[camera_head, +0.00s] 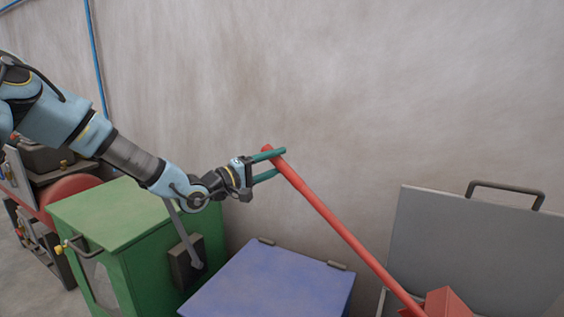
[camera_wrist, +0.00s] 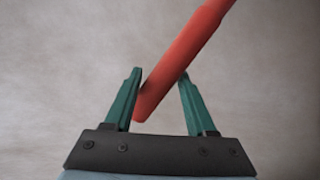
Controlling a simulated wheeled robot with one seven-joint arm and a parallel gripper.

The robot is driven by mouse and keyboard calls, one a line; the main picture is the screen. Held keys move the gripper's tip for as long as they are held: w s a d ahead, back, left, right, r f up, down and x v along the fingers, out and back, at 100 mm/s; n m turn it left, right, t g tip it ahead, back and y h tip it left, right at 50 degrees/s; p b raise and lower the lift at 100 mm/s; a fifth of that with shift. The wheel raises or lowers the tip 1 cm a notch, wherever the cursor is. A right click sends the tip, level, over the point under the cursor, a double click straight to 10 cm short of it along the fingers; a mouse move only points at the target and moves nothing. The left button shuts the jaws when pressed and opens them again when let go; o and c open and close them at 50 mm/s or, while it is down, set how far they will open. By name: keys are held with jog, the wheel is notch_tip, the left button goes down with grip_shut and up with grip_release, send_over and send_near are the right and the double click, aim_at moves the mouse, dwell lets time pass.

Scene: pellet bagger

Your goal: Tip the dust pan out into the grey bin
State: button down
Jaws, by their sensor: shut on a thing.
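My gripper (camera_head: 279,161) is shut on the upper end of the long red handle (camera_head: 340,228) of the dust pan. The handle slopes down to the right to the red pan (camera_head: 447,304), which is cut off by the bottom edge of the head view. The pan's contents are not visible. The pan appears in front of the raised lid (camera_head: 470,250) of the grey bin; most of the bin's body is out of view. In the wrist view the red handle (camera_wrist: 185,52) runs slantwise between the green fingers of my gripper (camera_wrist: 160,76).
A blue-lidded bin (camera_head: 270,284) stands left of the grey one, under the handle. A green cabinet (camera_head: 130,220) is below my arm, with red machinery (camera_head: 72,188) at far left. A plain wall (camera_head: 350,90) closes off the back.

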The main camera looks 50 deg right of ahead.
jog(key=w+a+f+n+b, duration=0.1)
jog(key=w+f+b, duration=0.3)
jog(key=w+f, duration=0.2)
jog(key=shift+a+f+n+h, duration=0.2)
jog(key=shift+a+n+h, duration=0.1)
dwell(0.3)
dwell(1.2)
